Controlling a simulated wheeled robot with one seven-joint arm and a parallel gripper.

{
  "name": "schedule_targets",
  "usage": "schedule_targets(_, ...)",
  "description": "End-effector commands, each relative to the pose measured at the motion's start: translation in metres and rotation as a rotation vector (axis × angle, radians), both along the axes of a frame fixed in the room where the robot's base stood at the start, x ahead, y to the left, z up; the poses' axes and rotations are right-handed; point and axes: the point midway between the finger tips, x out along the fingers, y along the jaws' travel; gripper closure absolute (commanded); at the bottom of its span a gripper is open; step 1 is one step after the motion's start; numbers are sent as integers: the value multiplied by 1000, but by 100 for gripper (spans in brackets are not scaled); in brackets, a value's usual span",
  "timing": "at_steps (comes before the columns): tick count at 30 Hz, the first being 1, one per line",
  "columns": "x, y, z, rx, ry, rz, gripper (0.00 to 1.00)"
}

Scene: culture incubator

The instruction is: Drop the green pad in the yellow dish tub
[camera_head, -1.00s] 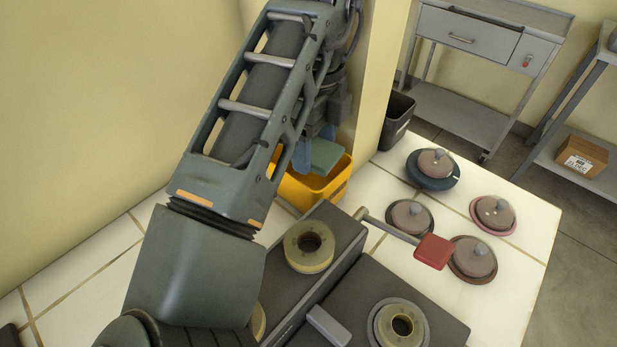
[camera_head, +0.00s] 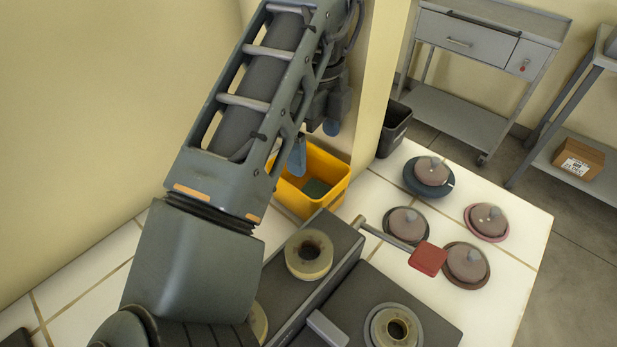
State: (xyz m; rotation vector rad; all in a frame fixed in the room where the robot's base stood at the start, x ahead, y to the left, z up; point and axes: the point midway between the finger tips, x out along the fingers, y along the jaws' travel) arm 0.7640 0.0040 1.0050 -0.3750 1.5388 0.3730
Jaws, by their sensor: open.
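The yellow dish tub (camera_head: 322,198) stands on the white tiled top beside the cream wall post, partly hidden by my arm. The green pad (camera_head: 316,188) lies inside the tub, low down, with part of it hidden behind the tub's front wall. My gripper (camera_head: 314,142) is above the tub with its two blue fingertips spread apart and nothing between them. The left fingertip hangs over the tub's left part; the right one is higher, near the post.
A red-ended lever (camera_head: 428,259) sticks out over the tiles. Several round lidded dishes (camera_head: 466,264) stand at right. A dark bin (camera_head: 395,128) is behind the post. Dark blocks with cream rings (camera_head: 309,254) fill the front. A grey cart (camera_head: 465,105) stands beyond.

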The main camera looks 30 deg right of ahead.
Motion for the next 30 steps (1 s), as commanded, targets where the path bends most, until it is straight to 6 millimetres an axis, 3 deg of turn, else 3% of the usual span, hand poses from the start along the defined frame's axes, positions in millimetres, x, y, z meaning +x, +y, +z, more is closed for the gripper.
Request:
schedule_targets(1,0,0,15,0,-1,0,2)
schedule_targets(3,0,0,26,0,-1,0,2)
schedule_targets(9,0,0,45,1,0,1,2)
schedule_targets(30,0,0,46,0,-1,0,2)
